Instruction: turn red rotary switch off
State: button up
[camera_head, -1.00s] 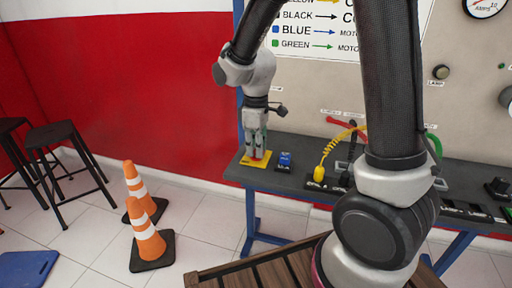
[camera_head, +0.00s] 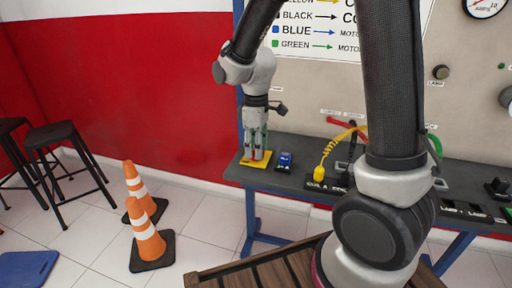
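The red rotary switch (camera_head: 256,155) sits on a yellow plate (camera_head: 246,163) at the left end of the dark bench. Only a little red of its knob shows. My gripper (camera_head: 256,153) points straight down over the plate, with its fingers at the knob and red showing between them. The fingers hide most of the switch. They are too small in this view to tell whether they grip the knob or stand apart from it. The switch's on or off position cannot be read.
A blue switch (camera_head: 284,161) sits close to the right of the yellow plate. A yellow plug with a coiled cord (camera_head: 320,172) stands further right on the bench (camera_head: 300,180). A panel (camera_head: 330,90) rises behind. Orange cones (camera_head: 147,240) and stools (camera_head: 58,155) stand on the floor left.

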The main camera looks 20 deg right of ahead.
notch_tip(320, 180, up, 12)
jog(key=shift+f, duration=0.15)
dwell(0.5)
